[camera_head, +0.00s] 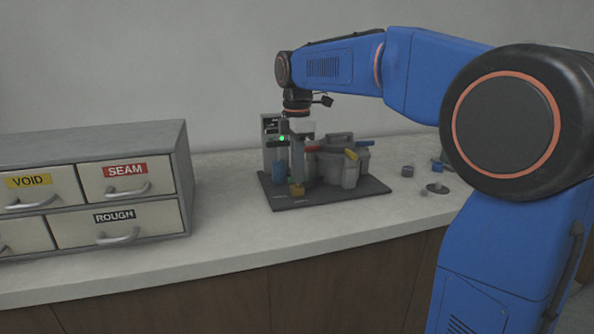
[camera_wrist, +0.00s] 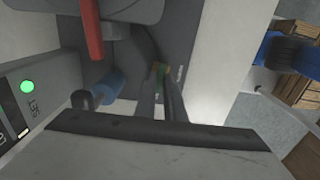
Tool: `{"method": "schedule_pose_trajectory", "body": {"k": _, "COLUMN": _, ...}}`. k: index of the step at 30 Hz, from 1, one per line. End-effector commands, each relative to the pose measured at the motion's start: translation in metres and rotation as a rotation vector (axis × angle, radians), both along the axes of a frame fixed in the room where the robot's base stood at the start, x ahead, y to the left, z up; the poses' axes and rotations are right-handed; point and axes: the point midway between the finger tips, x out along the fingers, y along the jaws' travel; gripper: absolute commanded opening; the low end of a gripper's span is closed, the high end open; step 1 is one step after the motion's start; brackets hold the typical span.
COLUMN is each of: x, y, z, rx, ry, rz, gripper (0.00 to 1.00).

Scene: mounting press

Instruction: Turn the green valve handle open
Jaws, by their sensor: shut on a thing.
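My gripper (camera_head: 297,180) reaches down over the left front of the press on the dark baseplate (camera_head: 345,195). In the wrist view, my two dark fingers (camera_wrist: 160,76) are close together and shut on a small green and yellowish piece between their tips. This appears to be the green valve handle (camera_wrist: 161,72). Most of it is hidden by the fingers, so its angle cannot be told. In the head view, a small yellow-orange piece (camera_head: 297,190) shows low at the fingertips.
A red handle (camera_wrist: 92,28) and a yellow handle (camera_head: 351,154) are on the press. A panel with a lit green lamp (camera_wrist: 27,86) is close by. Small loose parts (camera_head: 437,188) lie right; a drawer cabinet (camera_head: 95,190) stands left.

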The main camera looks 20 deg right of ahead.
Motion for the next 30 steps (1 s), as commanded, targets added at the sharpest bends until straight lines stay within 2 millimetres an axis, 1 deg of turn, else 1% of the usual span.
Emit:
{"method": "schedule_pose_trajectory", "body": {"k": 1, "x": 0.0, "y": 0.0, "z": 0.001, "rx": 0.0, "ry": -0.002, "rz": 0.0, "gripper": 0.0}}
{"method": "schedule_pose_trajectory", "body": {"k": 2, "x": 0.0, "y": 0.0, "z": 0.001, "rx": 0.0, "ry": -0.002, "rz": 0.0, "gripper": 0.12}}
{"method": "schedule_pose_trajectory", "body": {"k": 3, "x": 0.0, "y": 0.0, "z": 0.001, "rx": 0.0, "ry": -0.002, "rz": -0.001, "gripper": 0.21}}
{"method": "schedule_pose_trajectory", "body": {"k": 4, "x": 0.0, "y": 0.0, "z": 0.001, "rx": 0.0, "ry": -0.002, "rz": -0.001, "gripper": 0.28}}
{"method": "schedule_pose_trajectory", "body": {"k": 13, "x": 0.0, "y": 0.0, "z": 0.001, "rx": 0.0, "ry": -0.001, "rz": -0.001, "gripper": 0.28}}
{"method": "schedule_pose_trajectory", "body": {"k": 17, "x": 0.001, "y": 0.0, "z": 0.008, "rx": 0.0, "ry": -0.001, "rz": -0.001, "gripper": 0.28}}
{"method": "schedule_pose_trajectory", "body": {"k": 20, "x": 0.001, "y": 0.0, "z": 0.021, "rx": 0.0, "ry": -0.003, "rz": -0.001, "gripper": 0.28}}
{"method": "schedule_pose_trajectory", "body": {"k": 23, "x": 0.001, "y": 0.0, "z": 0.039, "rx": 0.0, "ry": -0.003, "rz": -0.001, "gripper": 0.28}}
{"method": "schedule_pose_trajectory", "body": {"k": 30, "x": 0.001, "y": 0.0, "z": 0.087, "rx": 0.0, "ry": -0.004, "rz": -0.001, "gripper": 0.28}}
